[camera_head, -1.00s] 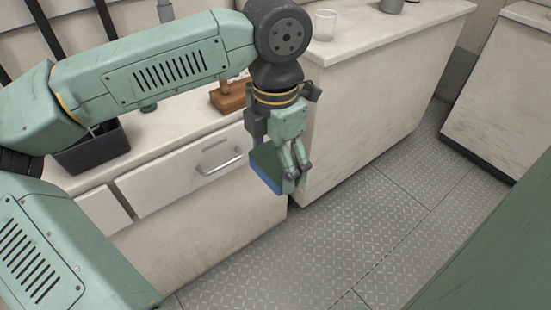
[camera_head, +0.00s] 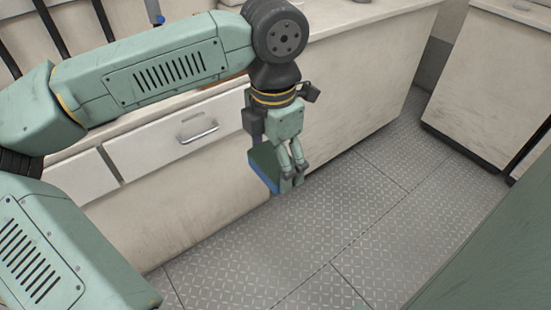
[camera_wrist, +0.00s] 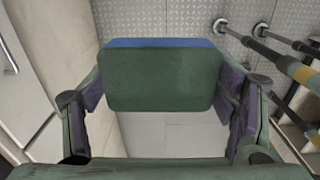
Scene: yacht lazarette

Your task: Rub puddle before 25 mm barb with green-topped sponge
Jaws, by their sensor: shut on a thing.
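The green-topped sponge (camera_head: 264,170) is in my gripper (camera_head: 290,178), its green face and blue underside both showing in the head view. In the wrist view the sponge (camera_wrist: 162,78) fills the middle, green face toward the camera, with a blue strip along its far edge. My gripper's fingers (camera_wrist: 166,108) are shut on its two sides. The sponge hangs in the air in front of the cabinets, above the floor. I see neither the puddle nor the 25 mm barb in the present views.
A pale cabinet with a drawer and metal handle (camera_head: 198,131) stands behind my arm. A long counter (camera_head: 360,22) runs to the back right, and another cabinet (camera_head: 490,85) stands at the right. The patterned metal floor (camera_head: 330,235) between is clear. Several poles (camera_wrist: 275,38) show in the wrist view.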

